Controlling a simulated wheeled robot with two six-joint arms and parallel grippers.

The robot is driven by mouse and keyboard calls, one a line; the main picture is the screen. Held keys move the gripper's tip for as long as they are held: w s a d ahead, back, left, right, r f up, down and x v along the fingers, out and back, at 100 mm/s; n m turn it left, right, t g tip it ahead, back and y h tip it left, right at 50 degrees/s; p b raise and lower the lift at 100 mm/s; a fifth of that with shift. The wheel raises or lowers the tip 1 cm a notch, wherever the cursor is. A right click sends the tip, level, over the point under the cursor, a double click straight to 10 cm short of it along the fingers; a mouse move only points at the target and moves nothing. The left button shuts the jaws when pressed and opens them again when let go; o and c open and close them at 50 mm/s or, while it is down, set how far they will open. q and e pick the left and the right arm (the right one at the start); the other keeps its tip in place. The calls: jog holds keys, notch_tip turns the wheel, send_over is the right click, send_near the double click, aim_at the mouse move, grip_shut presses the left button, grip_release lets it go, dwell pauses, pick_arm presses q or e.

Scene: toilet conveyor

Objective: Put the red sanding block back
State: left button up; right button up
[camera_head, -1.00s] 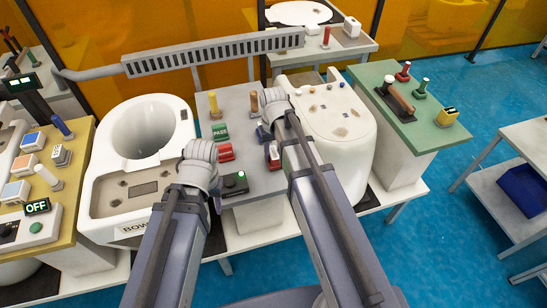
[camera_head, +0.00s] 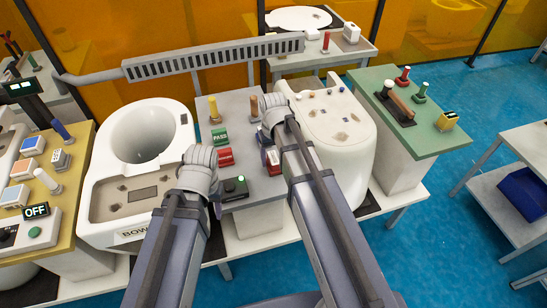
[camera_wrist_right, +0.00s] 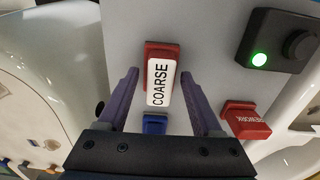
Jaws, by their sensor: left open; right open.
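The red sanding block (camera_wrist_right: 161,52) with a white face marked COARSE sits on the grey stand top in the right wrist view. It also shows in the head view (camera_head: 273,168), partly hidden by my right arm. My right gripper (camera_wrist_right: 160,76) is open, with its two purple fingers on either side of the block and gaps showing beside it. In the head view my left gripper (camera_head: 217,204) hangs over the front left of the grey stand, its fingers mostly hidden by the wrist.
A blue block (camera_wrist_right: 154,124) is close to the red one. A red REWORK stamp (camera_wrist_right: 246,120), a green PASS stamp (camera_head: 220,136) and a black button box with a green light (camera_head: 235,187) share the grey stand. White toilet bowls (camera_head: 140,165) flank it.

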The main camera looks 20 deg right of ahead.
aim_at(274, 157)
notch_tip(274, 157, up, 12)
jog(key=p, duration=1.2)
jog(key=s+a+n+h, duration=0.1)
jog(key=s+a+n, duration=0.2)
jog(key=s+a, duration=0.7)
jog(key=s, duration=0.4)
jog(key=shift+s+a+r, duration=0.15)
jog(key=shift+a+r, duration=0.05)
jog(key=shift+a, duration=0.05)
